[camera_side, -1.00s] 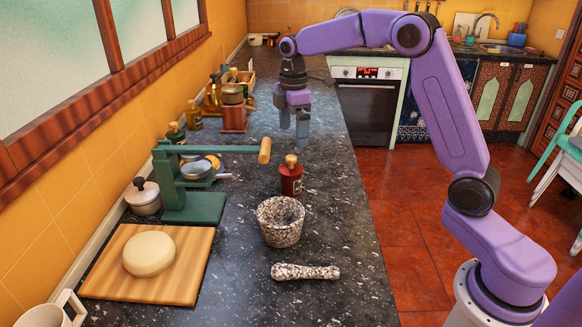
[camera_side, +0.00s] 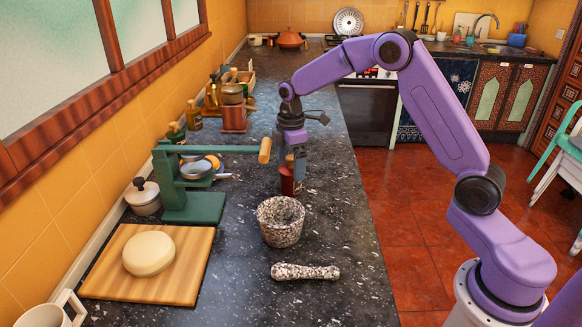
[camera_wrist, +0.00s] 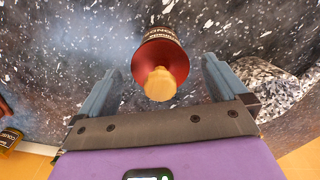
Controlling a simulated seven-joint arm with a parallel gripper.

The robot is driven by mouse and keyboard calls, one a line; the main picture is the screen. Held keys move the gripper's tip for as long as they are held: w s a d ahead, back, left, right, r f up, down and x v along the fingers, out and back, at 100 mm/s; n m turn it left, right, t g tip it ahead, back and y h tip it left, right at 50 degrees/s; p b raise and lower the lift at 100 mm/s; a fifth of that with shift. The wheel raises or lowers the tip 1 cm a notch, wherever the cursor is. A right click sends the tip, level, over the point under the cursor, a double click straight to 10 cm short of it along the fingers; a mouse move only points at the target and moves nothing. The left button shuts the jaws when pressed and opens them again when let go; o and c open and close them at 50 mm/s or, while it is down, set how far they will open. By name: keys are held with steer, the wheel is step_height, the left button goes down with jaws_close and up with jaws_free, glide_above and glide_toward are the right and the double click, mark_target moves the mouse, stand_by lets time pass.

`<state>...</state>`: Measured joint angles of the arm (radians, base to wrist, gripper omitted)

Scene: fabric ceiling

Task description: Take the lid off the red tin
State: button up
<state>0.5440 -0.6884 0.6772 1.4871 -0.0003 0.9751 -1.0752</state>
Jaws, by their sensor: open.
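A red container (camera_side: 290,183) with a dark label and a tan cork-like stopper stands upright on the dark speckled counter. It looks like a bottle, and I see no clear red tin with a lid. My gripper (camera_side: 296,168) is open and points down just above it, with its fingers partly covering its top in the side view. In the wrist view, the container (camera_wrist: 160,50) and its stopper (camera_wrist: 160,84) show between the two apart fingers of my gripper (camera_wrist: 161,68). Nothing is held. Whether the fingers are level with the stopper is hard to tell.
A stone mortar (camera_side: 281,221) stands close in front of the container, and its pestle (camera_side: 305,272) lies nearer the camera. A green press (camera_side: 195,180) has a handle (camera_side: 265,150) reaching close to my gripper's left. The counter (camera_side: 345,225) is free to the right.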

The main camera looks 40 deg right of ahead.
steer(key=c, duration=1.1)
steer(key=shift+r, duration=0.15)
steer(key=shift+r, duration=0.55)
steer(key=s+r, duration=1.1)
steer(key=s, duration=0.3)
steer(key=shift+r, duration=0.3)
